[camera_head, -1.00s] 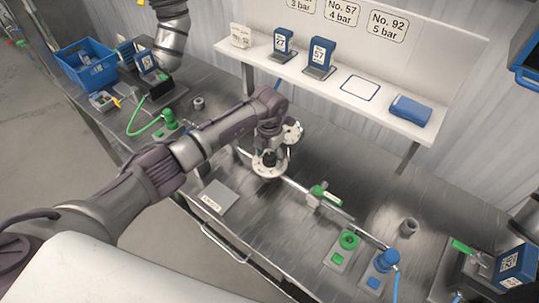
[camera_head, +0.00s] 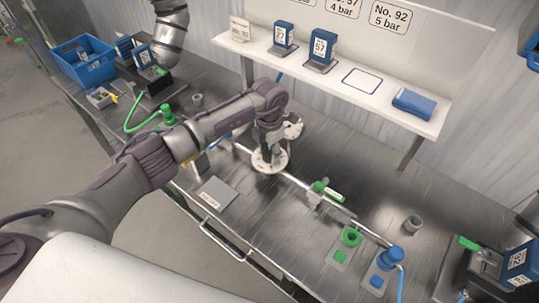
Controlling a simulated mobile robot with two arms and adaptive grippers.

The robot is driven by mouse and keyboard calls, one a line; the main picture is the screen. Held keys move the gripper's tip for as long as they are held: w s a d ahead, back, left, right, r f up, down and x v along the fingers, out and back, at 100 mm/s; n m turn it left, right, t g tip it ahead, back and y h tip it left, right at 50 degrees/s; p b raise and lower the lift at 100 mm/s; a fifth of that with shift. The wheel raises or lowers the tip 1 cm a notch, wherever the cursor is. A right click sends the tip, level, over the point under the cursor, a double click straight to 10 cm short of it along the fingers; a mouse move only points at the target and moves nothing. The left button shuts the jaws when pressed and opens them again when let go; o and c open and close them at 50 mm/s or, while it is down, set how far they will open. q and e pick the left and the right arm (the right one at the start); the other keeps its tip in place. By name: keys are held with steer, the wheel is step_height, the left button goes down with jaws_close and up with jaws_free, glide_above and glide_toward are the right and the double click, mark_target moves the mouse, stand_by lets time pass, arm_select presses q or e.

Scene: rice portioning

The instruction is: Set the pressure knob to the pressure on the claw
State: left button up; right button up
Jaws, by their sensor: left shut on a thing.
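My left arm reaches in from the left, and my left gripper (camera_head: 270,158) points down at the pipe in the middle of the bench. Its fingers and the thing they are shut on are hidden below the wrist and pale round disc. No pressure knob can be clearly made out there. A blue claw-like unit with a code label (camera_head: 515,265) stands at the far right. Two upright blue units, labelled 27 (camera_head: 283,38) and 57 (camera_head: 320,48), stand on the white shelf. Wall plates read "57, 4 bar" and "No. 92, 5 bar" (camera_head: 390,17). My right gripper is not in view.
A green ring fitting (camera_head: 350,238) and a blue fitting (camera_head: 390,256) sit at the front right, beside a green-handled valve (camera_head: 327,190) on the pipe. A grey plate (camera_head: 216,193) lies near the front edge. A blue crate (camera_head: 85,68) stands at back left.

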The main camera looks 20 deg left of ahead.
arm_select(q)
steer(key=m+b, duration=0.6)
steer(key=b, duration=0.1)
steer(key=m+b, duration=0.6)
steer(key=b, duration=0.1)
steer(key=shift+w+f+m+b, duration=0.1)
steer(key=shift+f+m+b, duration=0.1)
steer(key=shift+m+b, duration=0.1)
steer(key=m+b, duration=0.2)
steer(key=shift+m, duration=0.4)
steer(key=m+b, duration=0.2)
steer(key=m, duration=0.1)
steer(key=shift+r+m, duration=0.15)
steer(key=shift+m, duration=0.15)
steer(key=m+b, duration=0.1)
steer(key=m, duration=0.2)
steer(key=shift+m, duration=0.3)
steer(key=shift+r+m+b, duration=0.15)
steer(key=shift+m+b, duration=0.45)
steer(key=shift+m, duration=1.3)
steer(key=o, duration=1.1)
steer(key=shift+o, duration=0.2)
